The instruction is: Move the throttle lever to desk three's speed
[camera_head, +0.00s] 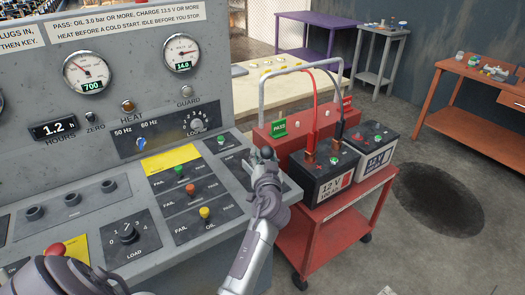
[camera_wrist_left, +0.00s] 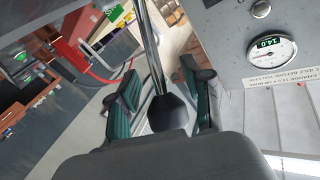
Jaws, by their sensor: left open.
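The throttle lever, a shiny metal rod with a black knob (camera_wrist_left: 168,113), shows in the left wrist view. The knob sits between the two fingers of my left gripper (camera_wrist_left: 164,98), which are open with a gap visible around the rod. In the head view my left gripper (camera_head: 264,155) is at the right end of the grey control desk (camera_head: 222,215), and the lever cannot be made out clearly behind it. The round speed gauge (camera_head: 88,72) on the desk's upright panel reads 700. My right gripper is not in view.
A red cart (camera_head: 310,232) with two 12 V batteries (camera_head: 325,174) and cables stands close right of the gripper. A second gauge (camera_head: 180,52) reads 14.0. Switches and buttons cover the desk. An orange bench (camera_head: 470,110) and open floor lie farther right.

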